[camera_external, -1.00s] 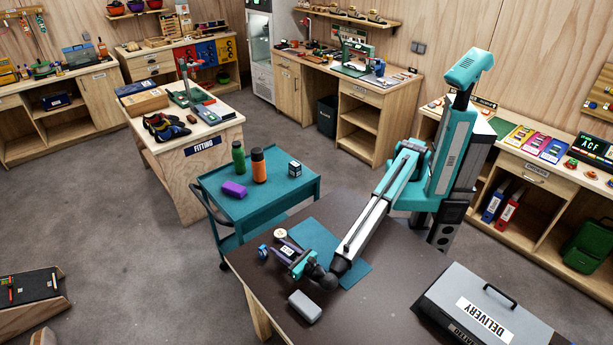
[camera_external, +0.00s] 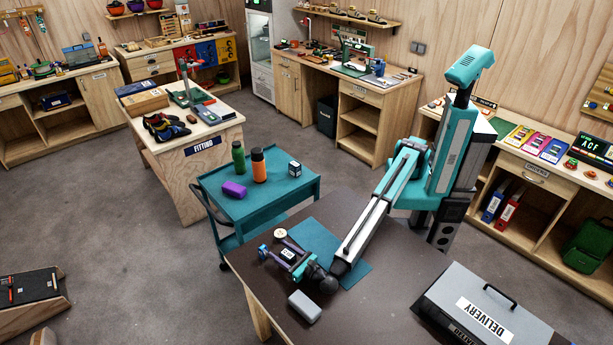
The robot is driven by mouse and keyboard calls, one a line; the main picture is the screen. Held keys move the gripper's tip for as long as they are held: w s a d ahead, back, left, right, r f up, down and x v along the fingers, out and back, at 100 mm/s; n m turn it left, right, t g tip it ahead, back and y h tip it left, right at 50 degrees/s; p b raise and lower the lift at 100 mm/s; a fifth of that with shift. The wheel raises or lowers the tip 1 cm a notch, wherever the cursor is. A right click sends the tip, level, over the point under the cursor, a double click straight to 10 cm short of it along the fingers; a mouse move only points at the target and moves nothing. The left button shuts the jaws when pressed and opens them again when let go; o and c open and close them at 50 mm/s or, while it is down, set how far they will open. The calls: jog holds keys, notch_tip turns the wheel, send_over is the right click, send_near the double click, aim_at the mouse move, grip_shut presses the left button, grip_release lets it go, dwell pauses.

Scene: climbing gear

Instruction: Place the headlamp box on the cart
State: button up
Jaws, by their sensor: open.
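My gripper (camera_external: 281,257) is open, low over the left part of the table and well apart from that box. A small purple-dark item (camera_external: 289,256) shows at the jaws; I cannot tell whether it lies between or behind them.
A green bottle (camera_external: 239,158), an orange bottle (camera_external: 259,165) and a purple block (camera_external: 234,189) share the cart top. The dark table (camera_external: 385,290) holds a grey case (camera_external: 304,307), a teal mat (camera_external: 318,240), a round beige item (camera_external: 280,233) and the DELIVERY box (camera_external: 484,305).

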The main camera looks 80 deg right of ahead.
jog(key=shift+f+b, duration=0.15)
jog(key=shift+b, duration=0.35)
jog(key=b+v, duration=0.1)
jog(key=v, duration=1.3)
jog(key=shift+f+b, duration=0.15)
jog(key=shift+b, duration=0.25)
jog(key=shift+w, duration=0.1)
jog(key=shift+o, duration=0.5)
notch_tip(320, 180, up, 6)
jog(key=p, duration=0.1)
jog(key=shift+p, duration=0.4)
send_near(293, 260)
jog(key=shift+x, duration=1.4)
jog(key=shift+d, duration=0.1)
jog(key=shift+p+x, duration=0.35)
jog(key=shift+x, duration=3.95)
